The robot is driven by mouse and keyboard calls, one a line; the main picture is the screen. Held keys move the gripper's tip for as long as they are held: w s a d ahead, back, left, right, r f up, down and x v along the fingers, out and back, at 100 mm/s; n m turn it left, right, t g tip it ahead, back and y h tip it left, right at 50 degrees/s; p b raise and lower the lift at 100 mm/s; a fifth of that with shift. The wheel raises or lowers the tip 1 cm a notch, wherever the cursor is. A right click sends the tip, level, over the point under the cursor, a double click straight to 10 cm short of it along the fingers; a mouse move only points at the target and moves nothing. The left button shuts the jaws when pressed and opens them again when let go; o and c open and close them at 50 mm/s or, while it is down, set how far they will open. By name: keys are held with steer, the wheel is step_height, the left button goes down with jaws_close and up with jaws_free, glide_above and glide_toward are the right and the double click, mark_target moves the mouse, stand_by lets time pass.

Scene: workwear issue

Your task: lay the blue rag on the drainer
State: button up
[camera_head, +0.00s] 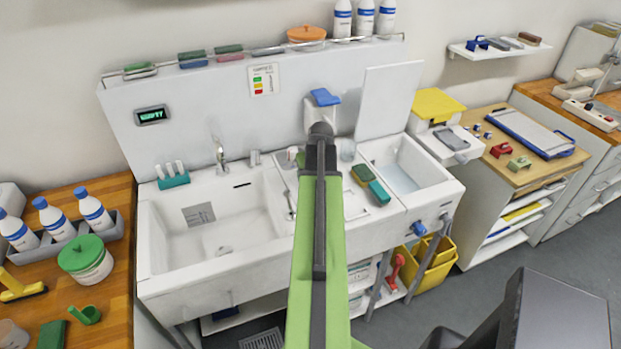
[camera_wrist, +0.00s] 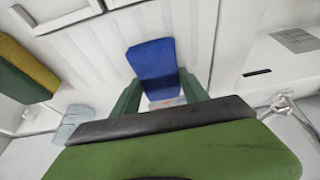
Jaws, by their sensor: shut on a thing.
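The blue rag (camera_wrist: 152,60) shows in the wrist view as a flat blue rectangle between the green fingers of my gripper (camera_wrist: 160,95). My gripper is shut on it. The pale ribbed drainer (camera_wrist: 200,40) lies behind and below the rag; I cannot tell whether the rag touches it. In the head view the drainer (camera_head: 354,206) shows beside my green arm, between the big basin and the small one. My arm hides the gripper and the rag there.
The big basin (camera_head: 175,255) is left of the drainer, the small basin (camera_head: 400,178) right. A tap (camera_head: 220,155) rises behind the big basin. A white panel (camera_head: 390,100) leans at the back.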

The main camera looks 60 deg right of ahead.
steer(key=shift+f, duration=0.1)
steer(key=o, duration=1.5)
steer(key=shift+s+a+r+p, duration=0.1)
steer(key=shift+r+p, duration=0.3)
steer(key=shift+r, duration=0.15)
steer(key=p+v, duration=1)
steer(key=v, duration=0.1)
steer(key=shift+s+a, duration=0.1)
